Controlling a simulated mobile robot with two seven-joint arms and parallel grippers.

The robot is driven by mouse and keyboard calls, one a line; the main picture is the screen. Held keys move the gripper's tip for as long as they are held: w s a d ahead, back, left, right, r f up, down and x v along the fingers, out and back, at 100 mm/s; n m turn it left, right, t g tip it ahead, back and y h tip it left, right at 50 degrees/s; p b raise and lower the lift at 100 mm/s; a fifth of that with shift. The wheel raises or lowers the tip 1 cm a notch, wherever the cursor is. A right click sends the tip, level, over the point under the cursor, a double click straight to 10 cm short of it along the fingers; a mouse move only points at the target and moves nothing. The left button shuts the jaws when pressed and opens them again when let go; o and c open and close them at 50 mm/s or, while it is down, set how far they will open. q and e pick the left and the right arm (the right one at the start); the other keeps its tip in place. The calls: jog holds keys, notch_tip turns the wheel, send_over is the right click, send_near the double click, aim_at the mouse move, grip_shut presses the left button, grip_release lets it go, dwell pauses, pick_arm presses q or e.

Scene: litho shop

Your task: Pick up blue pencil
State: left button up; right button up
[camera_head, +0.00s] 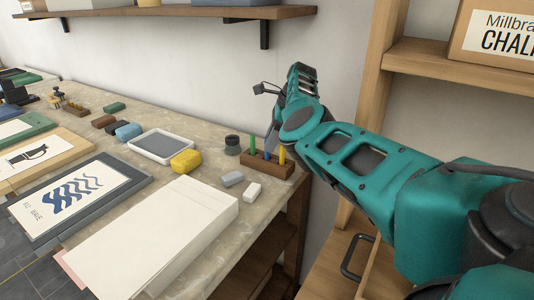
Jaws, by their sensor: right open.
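A wooden pencil block (257,168) stands near the right end of the stone-topped bench. It holds a green pencil (252,145), the blue pencil (266,156) in the middle and a yellow pencil (282,155), all upright. My right arm reaches in from the right. My right gripper (271,139) points down just above and behind the block, close to the blue pencil. It is open, but its fingers are small and partly hidden by my arm, so I cannot tell if they touch the pencil. My left gripper is not in view.
A dark round pot (232,145) stands left of the block. A grey block (232,179) and a white block (253,191) lie in front. A yellow sponge (185,162), a tray (161,147) and a paper stack (150,240) lie left. A shelf (200,12) overhangs.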

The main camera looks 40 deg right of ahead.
aim_at(267, 154)
jog(key=shift+b+x, duration=0.3)
jog(key=shift+x, duration=1.4)
jog(key=shift+w+d, duration=0.1)
jog(key=shift+c, duration=0.4)
grip_shut()
